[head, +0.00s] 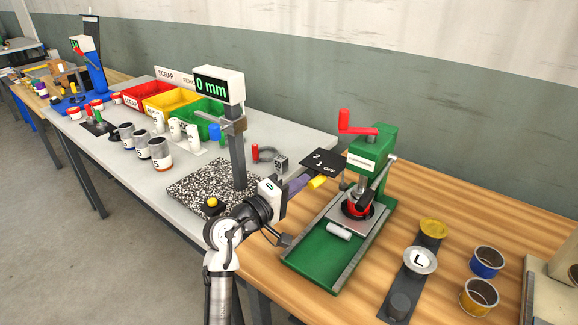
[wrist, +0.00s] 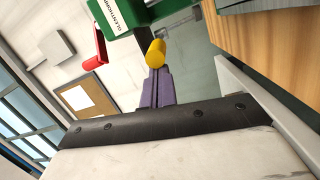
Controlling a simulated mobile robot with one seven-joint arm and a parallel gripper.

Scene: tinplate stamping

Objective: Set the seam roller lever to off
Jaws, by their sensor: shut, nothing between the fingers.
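The seam roller is a green machine (head: 372,165) with a dark plate (head: 321,163) marked 2, 1 and OFF. A yellow lever knob (head: 317,183) sticks out just below the plate; it also shows in the wrist view (wrist: 156,52). I cannot tell which mark the lever stands at, as its shaft is mostly hidden. My gripper (head: 304,179), with purple fingers, is shut and empty, its tips right at the knob. In the wrist view the fingertips (wrist: 156,70) meet the knob's near end; I cannot tell whether they touch.
A red crank (head: 357,123) tops the machine. A gauge post with a 0 mm display (head: 219,85) stands on a speckled plate (head: 190,185) left of my arm. Tins and a dark strip (head: 411,277) lie on the wooden bench at right.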

